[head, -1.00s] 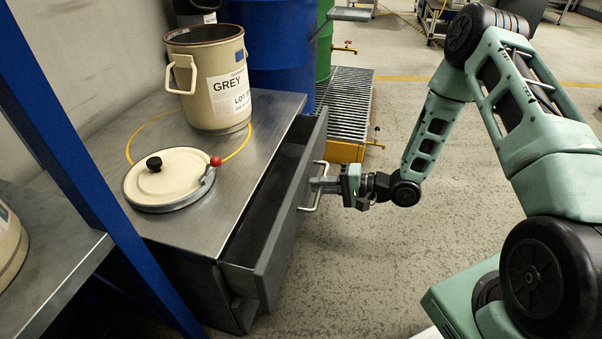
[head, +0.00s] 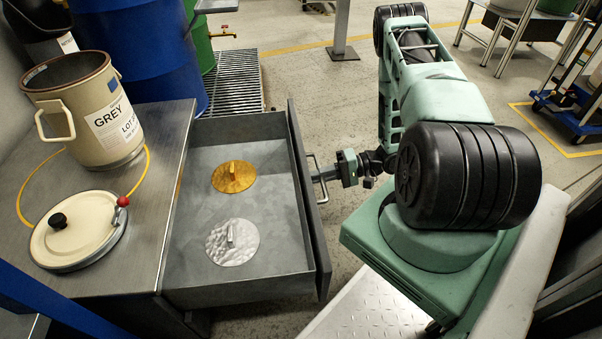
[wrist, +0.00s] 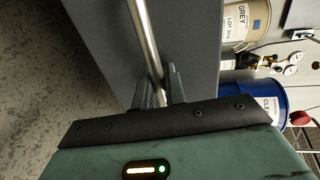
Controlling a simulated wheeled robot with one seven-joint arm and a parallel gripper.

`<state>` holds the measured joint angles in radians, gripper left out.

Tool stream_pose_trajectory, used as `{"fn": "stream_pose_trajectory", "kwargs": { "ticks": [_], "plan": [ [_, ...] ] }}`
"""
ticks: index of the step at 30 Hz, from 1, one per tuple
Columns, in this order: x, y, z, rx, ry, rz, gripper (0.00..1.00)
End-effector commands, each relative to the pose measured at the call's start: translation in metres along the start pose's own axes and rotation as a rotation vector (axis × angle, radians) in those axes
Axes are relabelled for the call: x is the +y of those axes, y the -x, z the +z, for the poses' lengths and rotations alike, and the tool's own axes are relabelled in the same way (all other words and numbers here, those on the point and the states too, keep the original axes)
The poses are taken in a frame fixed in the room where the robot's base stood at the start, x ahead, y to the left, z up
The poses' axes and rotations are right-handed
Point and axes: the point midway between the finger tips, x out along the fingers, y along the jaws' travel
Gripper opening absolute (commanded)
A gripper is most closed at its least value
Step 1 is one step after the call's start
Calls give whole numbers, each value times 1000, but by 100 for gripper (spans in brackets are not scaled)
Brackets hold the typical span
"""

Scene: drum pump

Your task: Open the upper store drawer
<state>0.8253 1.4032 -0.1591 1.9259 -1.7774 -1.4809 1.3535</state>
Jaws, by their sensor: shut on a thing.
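The upper store drawer (head: 268,128) is pulled far out of the steel-topped cabinet (head: 150,185) in the head view. Inside it lie a gold disc (head: 234,177) and a silver disc (head: 232,243), each with a small upright tab. The drawer's bar handle (head: 318,178) is on its outer front face. My gripper (head: 325,174) is shut on this handle. In the wrist view the handle (wrist: 146,42) runs down between my fingers (wrist: 160,92), in front of the grey drawer front (wrist: 185,35).
An open cream pot (head: 84,112) marked GREY and its round lid (head: 78,232) rest on the cabinet top. Blue (head: 135,50) and green drums stand behind, near a floor grating (head: 232,80). A blue post crosses the lower left.

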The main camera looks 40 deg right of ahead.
Motion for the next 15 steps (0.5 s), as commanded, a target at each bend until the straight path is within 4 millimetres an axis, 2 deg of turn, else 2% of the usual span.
{"fn": "stream_pose_trajectory", "kwargs": {
  "ticks": [6,15],
  "plan": [
    [4,17,1,-1,-2,0,0],
    [5,20,0,-1,-1,0,0]
  ]
}}
